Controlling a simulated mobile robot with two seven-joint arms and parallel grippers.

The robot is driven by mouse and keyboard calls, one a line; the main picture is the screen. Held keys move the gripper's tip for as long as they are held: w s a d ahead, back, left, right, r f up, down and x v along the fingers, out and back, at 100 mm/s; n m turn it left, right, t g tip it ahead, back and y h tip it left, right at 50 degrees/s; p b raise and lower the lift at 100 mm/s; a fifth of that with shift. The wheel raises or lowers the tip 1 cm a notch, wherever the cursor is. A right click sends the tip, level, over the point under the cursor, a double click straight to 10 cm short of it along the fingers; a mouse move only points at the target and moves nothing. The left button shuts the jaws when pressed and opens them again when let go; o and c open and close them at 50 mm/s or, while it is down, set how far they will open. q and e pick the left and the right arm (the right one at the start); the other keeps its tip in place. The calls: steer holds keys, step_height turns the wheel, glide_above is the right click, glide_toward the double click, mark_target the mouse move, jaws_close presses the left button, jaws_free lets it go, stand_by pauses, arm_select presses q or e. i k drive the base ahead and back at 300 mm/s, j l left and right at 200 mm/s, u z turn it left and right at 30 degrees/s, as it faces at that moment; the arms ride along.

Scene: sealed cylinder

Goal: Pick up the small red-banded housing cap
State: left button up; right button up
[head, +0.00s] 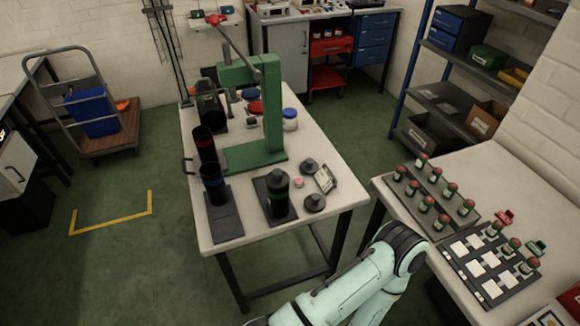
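Two dark round caps lie at the right side of the middle table, an upper one (309,166) and a lower one (314,203). I cannot make out a red band on either. A very small reddish piece (298,182) lies between them, too small to identify. A tall black cylinder with a red band (205,147) stands at the table's left. A blue-banded black cylinder (213,186) stands in front of it, and a green-banded one (279,195) stands on a dark plate near the caps. Neither gripper shows; only a pale green link of my arm is visible at the bottom.
A green press (262,110) with a raised lever stands on the middle table (245,252). The right table holds trays of small red-topped bottles (425,205). A cart (100,110) stands at left. Green floor lies open at front left.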

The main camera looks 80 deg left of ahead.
mark_target(309, 167)
steer(key=i+u, duration=0.15)
steer(key=u, duration=1.45)
